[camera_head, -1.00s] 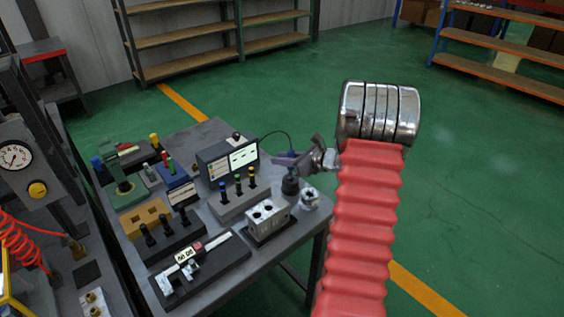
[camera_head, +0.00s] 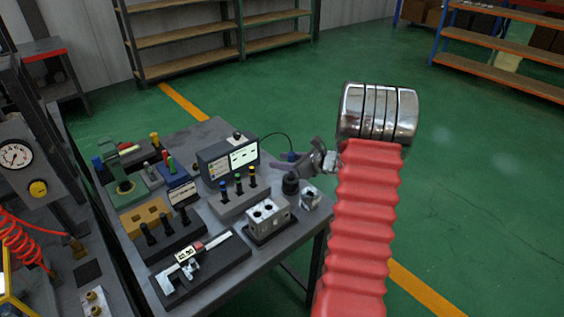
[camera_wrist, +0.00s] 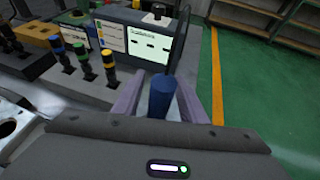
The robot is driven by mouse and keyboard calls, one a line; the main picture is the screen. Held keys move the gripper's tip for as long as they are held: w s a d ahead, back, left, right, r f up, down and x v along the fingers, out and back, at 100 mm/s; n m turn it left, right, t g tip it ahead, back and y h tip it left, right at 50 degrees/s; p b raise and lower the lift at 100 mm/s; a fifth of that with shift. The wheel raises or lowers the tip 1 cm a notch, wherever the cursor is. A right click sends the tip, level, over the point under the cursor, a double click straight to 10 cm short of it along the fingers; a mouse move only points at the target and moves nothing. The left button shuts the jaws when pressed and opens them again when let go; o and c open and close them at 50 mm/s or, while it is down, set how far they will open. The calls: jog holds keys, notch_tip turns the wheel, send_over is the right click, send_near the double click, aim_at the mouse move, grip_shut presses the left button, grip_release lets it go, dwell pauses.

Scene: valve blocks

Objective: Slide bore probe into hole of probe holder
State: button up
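A blue cylinder, which I take to be the bore probe, stands between my two purple-grey fingers in the wrist view (camera_wrist: 162,96). My gripper (camera_head: 291,158) hangs above the table's right side, and its fingers appear closed against the cylinder's sides. A thin dark cable runs from a display unit to it. Below my gripper a dark round, upright piece (camera_head: 290,184) stands at the table's right edge; it may be the probe holder, but its hole cannot be made out. The cylinder's lower end is hidden in both views.
The display unit (camera_head: 228,157) stands behind. A grey block (camera_head: 236,204) with yellow, green and blue-topped pins is to the left. A metal block with bores (camera_head: 268,218) and a small metal part (camera_head: 310,198) stand near the dark piece. Green floor lies open to the right.

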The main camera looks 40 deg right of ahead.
jog(key=shift+r, duration=0.1)
jog(key=v, duration=1.2)
dwell(0.4)
jog(key=s+a+r+n+g+y, duration=0.1)
jog(key=a+r+n+g, duration=0.2)
jog(key=a+n, duration=0.7)
jog(key=a+r+n+g+y, duration=0.2)
jog(key=a+r+n+g, duration=0.15)
jog(key=a, duration=1.15)
jog(key=s+a+r+n+h, duration=0.2)
jog(key=s+a+n+h, duration=0.1)
jog(key=s+a+n, duration=0.4)
jog(key=s+a+r+n+h, duration=0.3)
jog(key=s+a+n, duration=0.4)
jog(key=n, duration=0.5)
jog(key=shift+s+a+r+n+g, duration=0.2)
jog(key=shift+s+n+g, duration=0.2)
jog(key=shift+s, duration=0.8)
